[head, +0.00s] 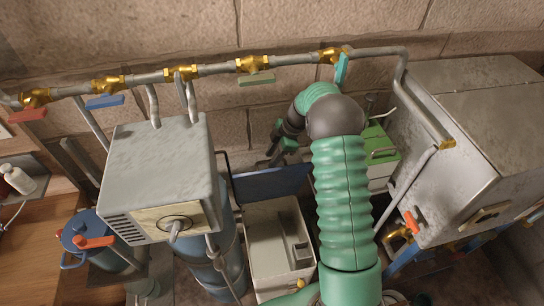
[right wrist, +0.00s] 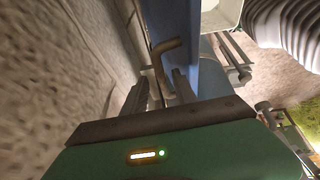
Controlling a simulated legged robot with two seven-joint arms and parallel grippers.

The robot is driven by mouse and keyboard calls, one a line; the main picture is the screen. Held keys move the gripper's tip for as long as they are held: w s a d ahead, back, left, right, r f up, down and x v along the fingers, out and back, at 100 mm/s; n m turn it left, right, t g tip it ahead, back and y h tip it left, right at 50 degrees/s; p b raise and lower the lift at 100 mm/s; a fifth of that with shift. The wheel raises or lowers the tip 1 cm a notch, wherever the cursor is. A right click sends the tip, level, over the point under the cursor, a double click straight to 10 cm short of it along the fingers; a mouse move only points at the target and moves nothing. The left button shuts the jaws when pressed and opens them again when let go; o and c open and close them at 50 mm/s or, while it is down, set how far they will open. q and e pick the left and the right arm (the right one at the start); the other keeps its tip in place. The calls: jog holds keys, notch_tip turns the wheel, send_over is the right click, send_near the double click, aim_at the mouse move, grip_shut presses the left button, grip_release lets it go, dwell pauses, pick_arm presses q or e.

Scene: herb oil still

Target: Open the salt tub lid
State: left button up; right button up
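The salt tub seems to be the pale, open-topped box (head: 265,270) at the lower middle of the head view, with its inside showing. A blue panel (head: 270,184), apparently its lid, stands raised along the tub's back edge. In the right wrist view the blue panel (right wrist: 182,50) has a bent brass-coloured handle (right wrist: 163,62). My right gripper (head: 268,160) is behind the raised panel. In the wrist view its two fingers (right wrist: 160,92) are apart, with the handle between them and a gap showing. My left gripper is not in view.
A grey metal box (head: 160,165) stands left of the tub, and a large grey tank (head: 470,130) right of it. A green-lidded box (head: 382,150) is behind my right arm. A valve pipe (head: 220,68) runs along the stone wall, close behind the gripper.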

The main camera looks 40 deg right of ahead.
jog(key=b+v, duration=0.1)
jog(key=v, duration=0.6)
jog(key=shift+d+r, duration=0.1)
jog(key=shift+r, duration=0.05)
